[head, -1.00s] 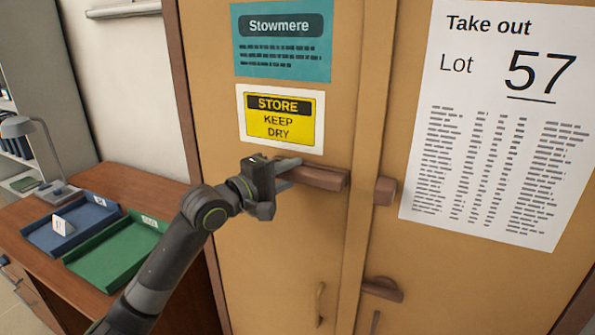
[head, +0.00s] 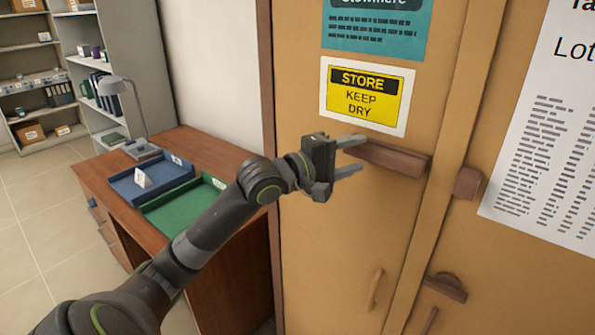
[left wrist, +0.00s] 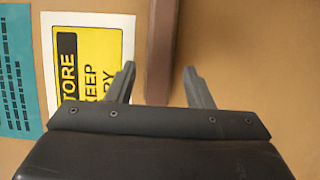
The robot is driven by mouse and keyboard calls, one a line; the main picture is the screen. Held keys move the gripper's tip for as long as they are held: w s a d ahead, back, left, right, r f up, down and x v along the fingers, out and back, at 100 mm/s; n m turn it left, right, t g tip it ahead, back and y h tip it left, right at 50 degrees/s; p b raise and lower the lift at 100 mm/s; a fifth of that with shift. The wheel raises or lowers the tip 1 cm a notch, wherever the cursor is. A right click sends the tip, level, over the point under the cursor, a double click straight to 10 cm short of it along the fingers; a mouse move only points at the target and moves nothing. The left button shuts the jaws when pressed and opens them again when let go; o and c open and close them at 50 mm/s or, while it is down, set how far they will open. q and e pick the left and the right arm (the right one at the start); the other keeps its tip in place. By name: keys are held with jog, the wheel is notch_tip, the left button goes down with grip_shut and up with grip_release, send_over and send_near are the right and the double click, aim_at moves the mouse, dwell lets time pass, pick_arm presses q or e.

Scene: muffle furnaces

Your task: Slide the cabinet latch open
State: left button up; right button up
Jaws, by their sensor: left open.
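A brown wooden latch bar (head: 400,160) lies level on the tan cabinet door (head: 345,235), below the yellow sign. Its right end stands apart from a brown block (head: 467,183) on the other door. My left gripper (head: 362,154) is open at the bar's left end, one finger above and one below. In the left wrist view, the bar (left wrist: 160,45) lines up with the space between the open fingers (left wrist: 159,70), with visible clearance on both sides. My right gripper is not in view.
A lower brown latch piece (head: 447,287) and a door handle (head: 375,290) are below. A desk (head: 205,150) with a blue tray (head: 125,188), a green tray (head: 160,218) and a lamp (head: 113,87) stands at left, under my arm. Shelves are behind.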

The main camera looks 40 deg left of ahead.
pick_arm(q)
jog(key=p+v, duration=1)
jog(key=v, duration=0.4)
dwell(0.5)
jog(key=shift+a, duration=0.1)
dwell(0.5)
